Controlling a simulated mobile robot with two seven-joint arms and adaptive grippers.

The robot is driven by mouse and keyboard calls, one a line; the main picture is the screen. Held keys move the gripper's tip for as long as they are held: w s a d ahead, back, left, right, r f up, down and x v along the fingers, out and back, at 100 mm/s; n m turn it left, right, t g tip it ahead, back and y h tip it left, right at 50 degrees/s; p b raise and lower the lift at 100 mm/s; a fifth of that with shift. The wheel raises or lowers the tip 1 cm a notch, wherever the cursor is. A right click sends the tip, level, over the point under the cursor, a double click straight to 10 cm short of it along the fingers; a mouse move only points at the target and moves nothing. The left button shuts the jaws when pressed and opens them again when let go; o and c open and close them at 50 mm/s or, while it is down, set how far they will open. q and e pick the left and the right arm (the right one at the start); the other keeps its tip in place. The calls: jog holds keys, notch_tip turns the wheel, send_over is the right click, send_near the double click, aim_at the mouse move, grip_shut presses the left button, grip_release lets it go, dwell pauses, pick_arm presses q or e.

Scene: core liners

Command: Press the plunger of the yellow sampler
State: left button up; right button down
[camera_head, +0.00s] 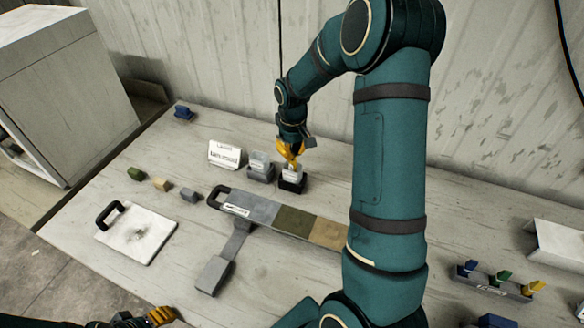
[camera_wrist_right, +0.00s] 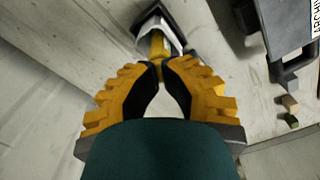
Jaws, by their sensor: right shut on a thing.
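A yellow upright piece, which looks like the yellow sampler (camera_wrist_right: 158,44), stands in a pale, dark-based holder (camera_head: 292,179) at the back middle of the table. My right gripper (camera_head: 291,155) comes down over it from above; in the right wrist view its fingertips (camera_wrist_right: 161,66) meet at the yellow piece and are shut on it. The fingers hide its upper part, so I cannot make out the plunger. My left gripper (camera_head: 152,318) shows only partly at the bottom edge of the head view, far from the holder; its jaws are unclear.
A second grey holder (camera_head: 261,168) and a white label card (camera_head: 225,154) stand close left of the gripper. A long sectioned board (camera_head: 262,210) lies in front. A white board (camera_head: 137,233) lies left. A rack (camera_head: 494,283) with blue, green and yellow pieces stands right.

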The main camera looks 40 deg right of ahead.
jog(key=shift+a+r+p, duration=0.15)
jog(key=shift+r+p, duration=0.65)
jog(key=shift+r, duration=0.05)
jog(key=shift+r+p, duration=0.5)
jog(key=shift+r, duration=0.15)
jog(key=shift+w+d+r+p, duration=0.1)
jog(key=shift+d+r+p, duration=0.1)
jog(key=shift+r+p, duration=0.9)
jog(key=shift+r, duration=0.15)
